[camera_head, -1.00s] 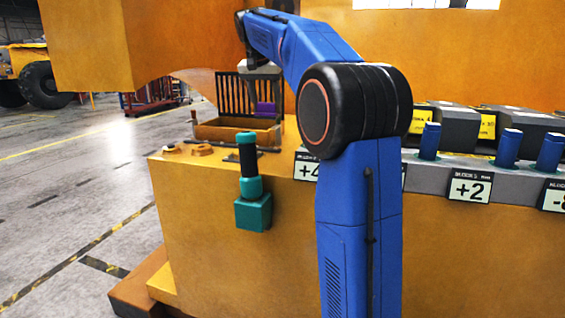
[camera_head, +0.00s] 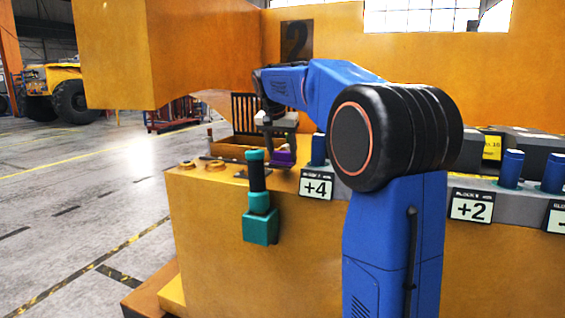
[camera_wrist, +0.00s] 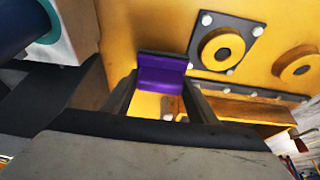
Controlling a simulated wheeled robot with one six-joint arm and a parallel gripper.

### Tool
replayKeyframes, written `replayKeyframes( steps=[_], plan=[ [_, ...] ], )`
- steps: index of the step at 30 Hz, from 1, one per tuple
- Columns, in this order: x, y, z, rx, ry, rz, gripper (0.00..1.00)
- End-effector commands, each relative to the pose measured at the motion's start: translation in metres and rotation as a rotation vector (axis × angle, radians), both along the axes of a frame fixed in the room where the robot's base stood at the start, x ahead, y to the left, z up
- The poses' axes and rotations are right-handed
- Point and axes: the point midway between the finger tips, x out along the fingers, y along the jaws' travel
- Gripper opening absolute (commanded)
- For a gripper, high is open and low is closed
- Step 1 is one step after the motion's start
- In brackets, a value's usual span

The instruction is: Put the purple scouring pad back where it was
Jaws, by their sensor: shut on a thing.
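The purple scouring pad (camera_head: 285,158) is between the fingers of my gripper (camera_head: 277,142), just above the yellow ledge, right of the wooden tray and behind the teal-and-black handle. In the wrist view the pad (camera_wrist: 162,72) spans the two dark fingertips, over yellow surface. My gripper is shut on it. I cannot tell whether the pad touches the ledge. The open wooden tray (camera_head: 230,150) stands at the ledge's left back, with a dark slatted rack (camera_head: 244,110) rising behind it. My wrist hides part of the rack's right side.
The teal handle with black grip (camera_head: 257,190) stands at the ledge's front edge. A blue post (camera_head: 319,149) stands close to the right, above the +4 sign (camera_head: 316,185). A ring on a dark plate (camera_wrist: 222,47) lies near the pad. Open floor lies left.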

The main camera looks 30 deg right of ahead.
Motion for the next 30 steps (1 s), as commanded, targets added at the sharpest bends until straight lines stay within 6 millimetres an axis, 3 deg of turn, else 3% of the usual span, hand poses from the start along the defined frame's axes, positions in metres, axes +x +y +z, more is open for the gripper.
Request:
replayKeyframes(
  steps=[6, 17, 18, 20, 30],
  plan=[
    [-0.001, 0.000, -0.027, 0.001, 0.002, 0.000, 0.35],
    [0.000, 0.000, -0.030, 0.000, 0.000, 0.000, 0.35],
    [0.000, 0.000, -0.031, 0.000, 0.000, 0.000, 0.55],
    [0.000, 0.000, -0.031, 0.000, 0.000, 0.000, 0.70],
    [0.000, 0.000, -0.029, 0.000, 0.000, 0.000, 0.72]
  ],
)
